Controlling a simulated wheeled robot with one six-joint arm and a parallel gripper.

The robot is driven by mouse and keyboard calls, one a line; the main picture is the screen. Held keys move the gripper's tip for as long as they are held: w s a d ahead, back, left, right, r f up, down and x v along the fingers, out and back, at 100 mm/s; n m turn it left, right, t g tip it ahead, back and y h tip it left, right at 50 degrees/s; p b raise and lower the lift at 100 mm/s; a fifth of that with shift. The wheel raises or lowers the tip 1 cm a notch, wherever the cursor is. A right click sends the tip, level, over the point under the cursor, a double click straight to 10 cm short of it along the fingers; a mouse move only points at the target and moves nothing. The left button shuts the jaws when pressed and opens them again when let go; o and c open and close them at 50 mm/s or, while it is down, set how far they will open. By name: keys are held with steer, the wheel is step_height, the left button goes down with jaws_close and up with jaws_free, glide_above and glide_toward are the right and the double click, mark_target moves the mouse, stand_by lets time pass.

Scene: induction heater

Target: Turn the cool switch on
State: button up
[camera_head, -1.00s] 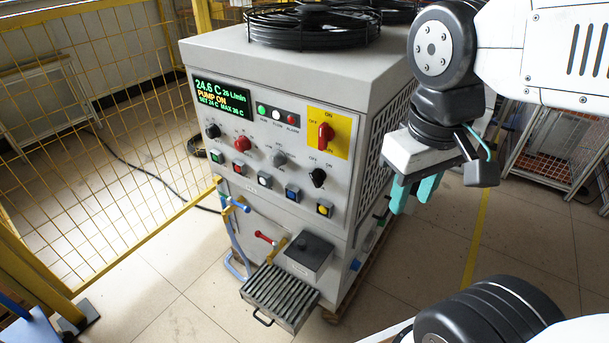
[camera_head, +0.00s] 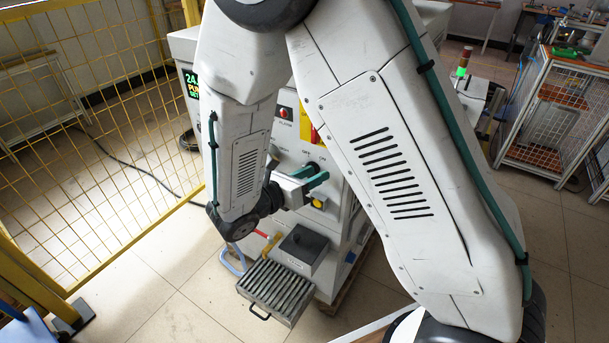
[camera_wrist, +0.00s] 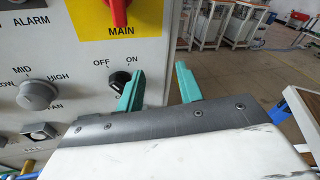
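The cool switch appears to be the black rotary knob (camera_wrist: 119,80) under the OFF and ON marks in the wrist view. Its lower label is hidden, and I cannot tell its setting clearly. My gripper (camera_wrist: 158,70) is open, with two teal fingers apart and nothing between them. The left finger overlaps the knob's right side in the picture; the right finger is beyond the panel's edge. I cannot tell whether the finger touches the knob. In the head view, my gripper (camera_head: 311,175) is at the panel front and hides the knob.
The red main switch (camera_wrist: 119,12) on its yellow plate is above the knob. A grey fan knob (camera_wrist: 37,94) is to the left. In the head view, a yellow button (camera_head: 319,203) is below my gripper, and a ribbed tray (camera_head: 272,290) juts out lower down.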

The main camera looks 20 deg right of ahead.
steer(key=w+a+f+n+t+y, duration=0.1)
steer(key=w+a+f+n+t, duration=0.1)
steer(key=a+f+n+t, duration=0.35)
steer(key=x, duration=0.8)
steer(key=shift+f+g, duration=0.3)
steer(key=shift+g, duration=0.05)
steer(key=shift+d, duration=0.15)
jaws_close()
